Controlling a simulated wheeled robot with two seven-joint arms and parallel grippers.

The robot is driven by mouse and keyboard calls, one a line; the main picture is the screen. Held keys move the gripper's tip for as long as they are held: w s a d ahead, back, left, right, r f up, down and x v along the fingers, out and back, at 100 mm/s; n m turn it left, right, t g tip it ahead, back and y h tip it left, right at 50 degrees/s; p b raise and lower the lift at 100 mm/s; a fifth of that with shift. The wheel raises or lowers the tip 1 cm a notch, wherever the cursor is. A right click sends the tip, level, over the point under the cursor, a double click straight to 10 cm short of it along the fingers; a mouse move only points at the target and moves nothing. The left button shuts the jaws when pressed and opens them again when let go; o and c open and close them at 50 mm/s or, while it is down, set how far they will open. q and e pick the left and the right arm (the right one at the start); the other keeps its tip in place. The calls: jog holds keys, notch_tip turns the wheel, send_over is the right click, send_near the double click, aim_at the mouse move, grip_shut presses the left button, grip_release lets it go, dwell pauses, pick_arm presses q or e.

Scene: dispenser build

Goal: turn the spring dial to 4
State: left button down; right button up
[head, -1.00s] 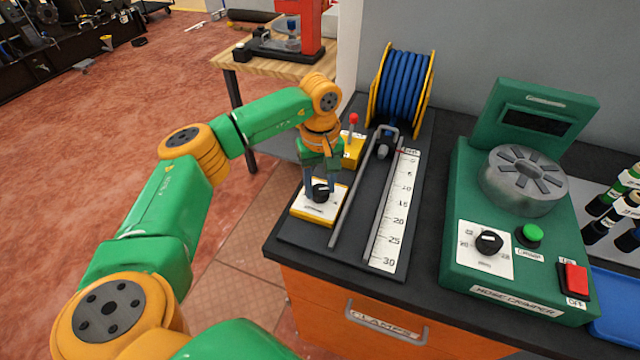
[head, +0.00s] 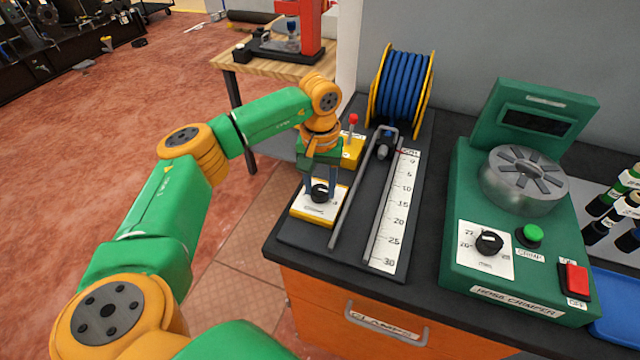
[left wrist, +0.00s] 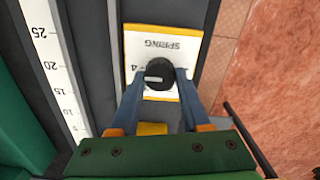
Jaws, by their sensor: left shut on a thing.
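The spring dial is a black knob (head: 319,193) on the white face of a yellow box (head: 327,217) at the left edge of the bench. In the left wrist view the knob (left wrist: 160,74) shows below the upside-down word SPRING. Its white mark points to picture left, close to a figure 4 on the plate. My left gripper (head: 320,186) reaches down from above, its blue fingers shut on the knob from either side. In the left wrist view the fingers (left wrist: 158,80) flank the knob. The other figures are hidden or too small to read. My right gripper is out of view.
A ruler (head: 395,210) and metal rails lie right of the dial box. A yellow box with a red-tipped lever (head: 353,135) and a blue hose reel (head: 402,90) stand behind. A green hose crimper (head: 515,280) with its own dial (head: 489,243) stands at right.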

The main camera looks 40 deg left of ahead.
aim_at(320, 189)
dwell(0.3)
pick_arm(q)
jog(key=shift+c, duration=1.9)
grip_release()
notch_tip(320, 189, up, 7)
jog(key=shift+r+b, duration=0.15)
jog(key=shift+b, duration=0.3)
